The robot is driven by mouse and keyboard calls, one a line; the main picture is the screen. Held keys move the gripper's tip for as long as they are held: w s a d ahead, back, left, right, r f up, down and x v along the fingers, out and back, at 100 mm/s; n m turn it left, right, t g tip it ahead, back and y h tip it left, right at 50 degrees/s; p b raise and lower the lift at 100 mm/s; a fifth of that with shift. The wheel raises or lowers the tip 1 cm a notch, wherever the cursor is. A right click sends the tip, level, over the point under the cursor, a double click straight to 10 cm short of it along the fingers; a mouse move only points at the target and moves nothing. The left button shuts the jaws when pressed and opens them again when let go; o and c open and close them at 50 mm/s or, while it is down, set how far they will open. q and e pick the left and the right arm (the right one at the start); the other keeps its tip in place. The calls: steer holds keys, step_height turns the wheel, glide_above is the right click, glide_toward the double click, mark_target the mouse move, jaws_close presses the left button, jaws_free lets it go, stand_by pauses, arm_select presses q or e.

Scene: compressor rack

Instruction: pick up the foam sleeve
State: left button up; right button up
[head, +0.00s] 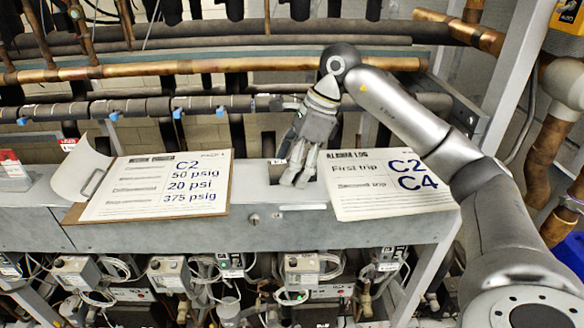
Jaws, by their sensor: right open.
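My right gripper (294,182) is open. It points down over the grey metal ledge, between a clipboard and an alarm log sheet. Nothing shows between its fingers. I cannot pick out a separate, loose foam sleeve for sure. Dark foam-like insulation (150,106) wraps the horizontal pipe behind the ledge, with blue clips along it. The gripper and its wrist hide part of the ledge and the pipes behind. My left gripper is not in view.
The grey ledge (330,236) carries the clipboard with a C2 sheet (158,187) and the alarm log sheet (385,183). Copper pipes (200,70) run behind. Several control boxes and cables hang below. A metal post (512,75) and thick copper pipes (548,150) stand at right.

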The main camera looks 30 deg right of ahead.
steer(key=shift+s, duration=0.1)
steer(key=c, duration=0.8)
